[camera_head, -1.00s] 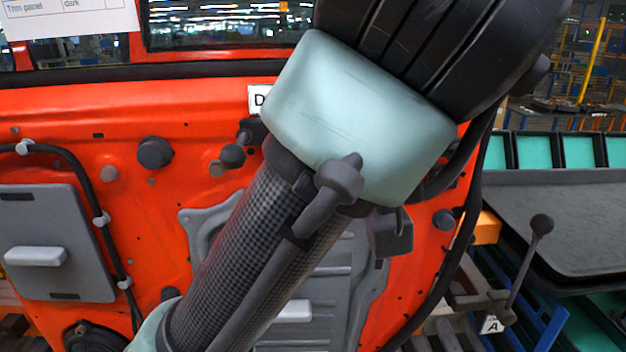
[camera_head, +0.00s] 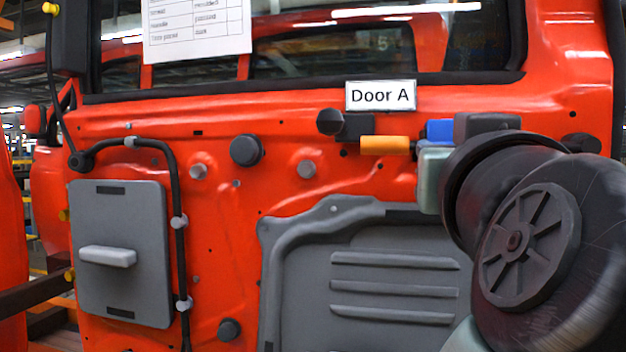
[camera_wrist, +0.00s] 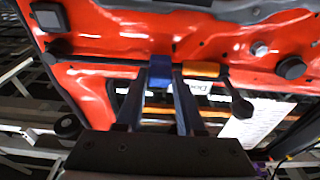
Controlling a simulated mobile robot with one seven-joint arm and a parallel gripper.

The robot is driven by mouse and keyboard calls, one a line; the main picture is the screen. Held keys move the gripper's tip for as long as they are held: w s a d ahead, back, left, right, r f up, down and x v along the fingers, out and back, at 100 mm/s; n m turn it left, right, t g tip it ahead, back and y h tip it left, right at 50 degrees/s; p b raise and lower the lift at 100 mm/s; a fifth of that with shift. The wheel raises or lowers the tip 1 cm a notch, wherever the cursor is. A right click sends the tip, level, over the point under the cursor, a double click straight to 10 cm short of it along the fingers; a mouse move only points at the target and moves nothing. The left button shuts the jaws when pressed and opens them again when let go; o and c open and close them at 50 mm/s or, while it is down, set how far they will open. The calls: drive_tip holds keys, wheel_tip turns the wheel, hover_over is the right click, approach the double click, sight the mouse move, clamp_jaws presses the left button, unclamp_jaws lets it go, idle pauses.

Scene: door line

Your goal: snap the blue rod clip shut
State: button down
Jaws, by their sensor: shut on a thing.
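The blue rod clip (camera_head: 440,130) is at the upper right of the red door, right of the orange clip (camera_head: 385,145) in the head view. In the wrist view the blue clip (camera_wrist: 160,64) is at the tips of my gripper (camera_wrist: 163,78). My gripper is shut on it, one finger at each side. A dark rod (camera_wrist: 100,59) runs across the door at the clips. In the head view my wrist hides the fingers. I cannot tell whether the blue clip is snapped shut.
The "Door A" label (camera_head: 381,95) is just above the orange clip. A dark round knob (camera_head: 330,122) is left of it. A grey panel with a handle (camera_head: 120,255) and a black cable (camera_head: 178,190) are at the left. A white sheet (camera_head: 197,28) hangs above.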

drive_tip(key=shift+w+f+b, duration=0.1)
drive_tip(key=shift+f+b, duration=0.05)
drive_tip(key=shift+b, duration=0.15)
drive_tip(key=c, duration=0.5)
unclamp_jaws()
